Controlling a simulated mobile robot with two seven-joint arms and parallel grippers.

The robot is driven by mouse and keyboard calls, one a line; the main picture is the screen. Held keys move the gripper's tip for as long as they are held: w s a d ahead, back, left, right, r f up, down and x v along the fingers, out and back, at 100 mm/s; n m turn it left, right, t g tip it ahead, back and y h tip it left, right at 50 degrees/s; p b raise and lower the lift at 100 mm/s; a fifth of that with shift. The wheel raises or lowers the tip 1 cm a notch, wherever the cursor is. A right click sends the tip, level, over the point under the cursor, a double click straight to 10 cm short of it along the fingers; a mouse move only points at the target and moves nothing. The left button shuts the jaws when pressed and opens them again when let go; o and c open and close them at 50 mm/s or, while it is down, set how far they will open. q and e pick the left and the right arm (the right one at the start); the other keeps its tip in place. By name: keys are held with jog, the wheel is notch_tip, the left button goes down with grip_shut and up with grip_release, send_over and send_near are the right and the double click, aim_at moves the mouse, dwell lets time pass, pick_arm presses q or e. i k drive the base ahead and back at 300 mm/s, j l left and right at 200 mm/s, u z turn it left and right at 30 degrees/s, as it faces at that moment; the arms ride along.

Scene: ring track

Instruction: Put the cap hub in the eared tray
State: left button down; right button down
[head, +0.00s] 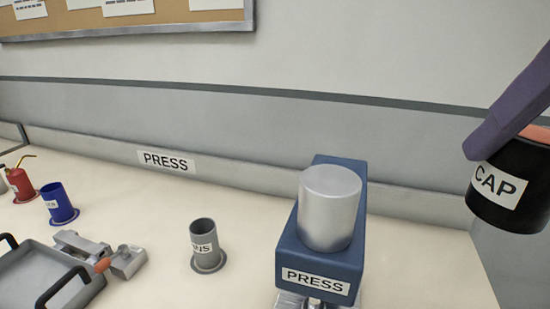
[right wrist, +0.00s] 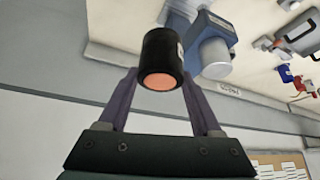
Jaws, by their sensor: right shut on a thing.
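The cap hub (head: 497,200) is a black cylinder with a white CAP label and an orange end, at the right edge of the head view, raised above the bench. My right gripper (right wrist: 158,82) has its purple fingers shut on the hub's sides; the hub (right wrist: 160,52) shows its orange end in the right wrist view. The eared tray (head: 35,272), grey with black handles, lies at the lower left of the head view, partly cut off, far from the hub. It also shows at the upper right of the right wrist view (right wrist: 300,30). My left gripper is out of view.
A blue press (head: 318,262) with a silver cylinder (head: 330,205) stands between hub and tray. A grey labelled cup (head: 204,240), a blue cup (head: 60,203), a red oil can (head: 22,186) and a metal clamp-like fixture (head: 122,262) stand near the tray. The bench right of the press is clear.

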aim_at(38, 290)
jog(key=i+j, duration=0.1)
jog(key=j, duration=0.4)
jog(key=i+j, duration=0.1)
jog(key=j, duration=0.45)
jog(key=i+j, duration=0.1)
jog(key=j, duration=0.4)
jog(key=i+j, duration=0.1)
jog(key=j, duration=0.45)
jog(key=i+j, duration=0.15)
jog(key=j, duration=0.35)
jog(key=i+j, duration=0.1)
jog(key=j, duration=0.4)
jog(key=z, duration=0.05)
